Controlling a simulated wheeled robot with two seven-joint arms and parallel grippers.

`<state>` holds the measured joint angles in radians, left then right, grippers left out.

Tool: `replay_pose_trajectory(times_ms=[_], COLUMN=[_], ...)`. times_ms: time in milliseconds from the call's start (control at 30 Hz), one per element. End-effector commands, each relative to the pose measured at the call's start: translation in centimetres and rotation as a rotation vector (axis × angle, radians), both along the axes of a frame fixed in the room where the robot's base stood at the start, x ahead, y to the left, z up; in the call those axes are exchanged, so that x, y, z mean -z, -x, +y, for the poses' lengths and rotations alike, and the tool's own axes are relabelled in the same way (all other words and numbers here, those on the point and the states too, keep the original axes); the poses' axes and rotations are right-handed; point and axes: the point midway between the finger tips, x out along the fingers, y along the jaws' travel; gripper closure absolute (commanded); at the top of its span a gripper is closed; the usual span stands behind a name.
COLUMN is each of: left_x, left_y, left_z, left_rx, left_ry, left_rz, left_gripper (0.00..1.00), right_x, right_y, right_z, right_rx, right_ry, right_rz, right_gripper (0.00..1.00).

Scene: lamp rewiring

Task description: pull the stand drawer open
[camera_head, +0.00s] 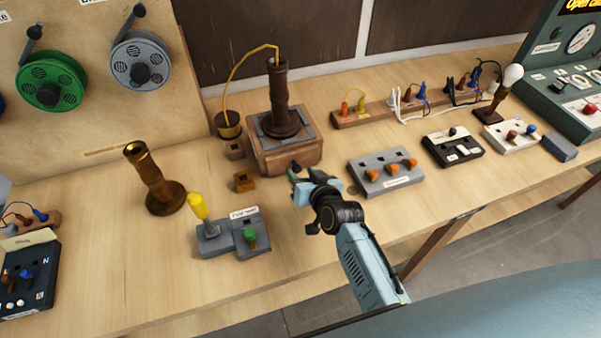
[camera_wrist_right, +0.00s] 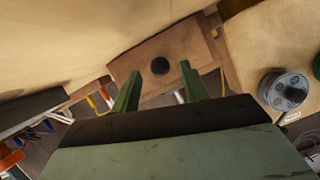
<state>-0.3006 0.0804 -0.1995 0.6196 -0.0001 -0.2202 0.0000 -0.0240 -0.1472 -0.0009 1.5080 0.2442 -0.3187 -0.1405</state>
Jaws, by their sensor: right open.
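The wooden stand (camera_head: 268,158) sits on the bench, with a dark turned column (camera_head: 281,105) upright on its grey top. In the right wrist view, the stand's drawer front (camera_wrist_right: 190,45) shows with a round dark knob (camera_wrist_right: 160,66). My right gripper (camera_head: 296,179) is just in front of the stand. In the wrist view, its two green fingers (camera_wrist_right: 160,78) are apart, one to each side of the knob in the picture. I cannot tell whether they touch it. No gap around the drawer is clear. My left gripper is out of view.
A grey switch box (camera_head: 386,175) with orange knobs stands right of my gripper. A grey base (camera_head: 230,238) with yellow and green levers and a brass tube (camera_head: 153,180) stand to the left. A small brass block (camera_head: 243,182) lies near the stand. The front bench edge is close.

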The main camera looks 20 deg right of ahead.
Motion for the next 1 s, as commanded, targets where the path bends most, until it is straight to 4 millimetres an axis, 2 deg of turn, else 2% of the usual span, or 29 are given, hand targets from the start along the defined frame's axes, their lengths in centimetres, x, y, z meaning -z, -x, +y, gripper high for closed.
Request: replay_pose_trajectory(times_ms=[167, 500, 833, 1000], left_x=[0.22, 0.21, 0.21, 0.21], left_y=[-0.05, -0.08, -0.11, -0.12], left_z=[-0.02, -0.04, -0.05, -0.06], left_rx=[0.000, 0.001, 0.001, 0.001], left_ry=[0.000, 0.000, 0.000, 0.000], left_rz=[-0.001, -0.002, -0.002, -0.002], left_gripper=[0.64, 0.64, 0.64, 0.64], right_x=[0.47, 0.56, 0.56, 0.56], right_y=[-1.21, -1.41, -1.39, -1.38], right_z=[0.18, 0.20, 0.19, 0.18], right_rx=[0.001, 0.000, 0.000, 0.000], right_ry=[-0.001, -0.001, 0.000, 0.000], right_rz=[-0.001, 0.000, 0.000, 0.000], right_gripper=[0.55, 0.55, 0.99, 1.00])
